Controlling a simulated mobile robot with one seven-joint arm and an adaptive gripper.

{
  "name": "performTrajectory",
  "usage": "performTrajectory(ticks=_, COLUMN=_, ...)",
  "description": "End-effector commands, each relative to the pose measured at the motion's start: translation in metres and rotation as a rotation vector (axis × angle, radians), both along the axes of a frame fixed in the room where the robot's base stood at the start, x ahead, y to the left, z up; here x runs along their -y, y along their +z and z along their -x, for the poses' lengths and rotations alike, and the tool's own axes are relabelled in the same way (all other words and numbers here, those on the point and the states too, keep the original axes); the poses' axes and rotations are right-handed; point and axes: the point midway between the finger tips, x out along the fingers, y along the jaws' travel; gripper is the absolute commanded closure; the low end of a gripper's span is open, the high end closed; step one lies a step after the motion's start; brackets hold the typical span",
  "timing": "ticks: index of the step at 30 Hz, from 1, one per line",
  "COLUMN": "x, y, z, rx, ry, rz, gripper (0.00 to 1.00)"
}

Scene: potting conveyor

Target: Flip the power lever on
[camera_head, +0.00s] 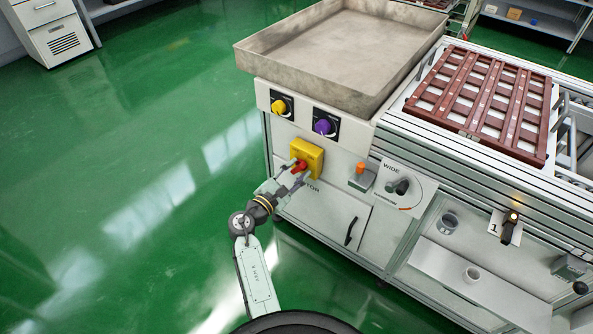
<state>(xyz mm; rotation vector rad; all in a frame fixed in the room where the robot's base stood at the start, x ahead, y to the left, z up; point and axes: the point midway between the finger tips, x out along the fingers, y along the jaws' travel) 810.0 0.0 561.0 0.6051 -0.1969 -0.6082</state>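My gripper (298,172) reaches to the front panel of the machine, at a yellow box (312,153) with a red part (301,164). Its fingers overlap the red part; I cannot tell whether they touch it or are closed on it. To the right, a small grey box with an orange upright lever (360,168) sticks out from the panel. A black lever (508,230) with a lit top hangs beside a "1" plate further right. No label reading "power" is legible.
A yellow knob (279,106) and a purple knob (323,126) sit above the yellow box. A "WIDE" dial (401,186) is to the right. A large metal tray (262,83) overhangs the panel. The green floor (130,160) on the left is clear.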

Motion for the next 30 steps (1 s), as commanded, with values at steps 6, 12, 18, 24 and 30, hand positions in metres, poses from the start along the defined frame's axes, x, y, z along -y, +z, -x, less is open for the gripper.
performTrajectory(ticks=6, x=-0.023, y=-0.001, z=0.031, rx=-0.002, ry=0.005, rz=0.000, gripper=0.65)
performTrajectory(ticks=12, x=-0.048, y=-0.001, z=0.065, rx=-0.001, ry=0.004, rz=0.000, gripper=0.65)
performTrajectory(ticks=18, x=-0.064, y=-0.001, z=0.087, rx=0.000, ry=0.003, rz=0.000, gripper=0.65)
performTrajectory(ticks=24, x=-0.068, y=0.000, z=0.094, rx=0.001, ry=0.001, rz=0.000, gripper=0.65)
performTrajectory(ticks=30, x=-0.068, y=0.000, z=0.094, rx=0.001, ry=0.001, rz=0.000, gripper=0.65)
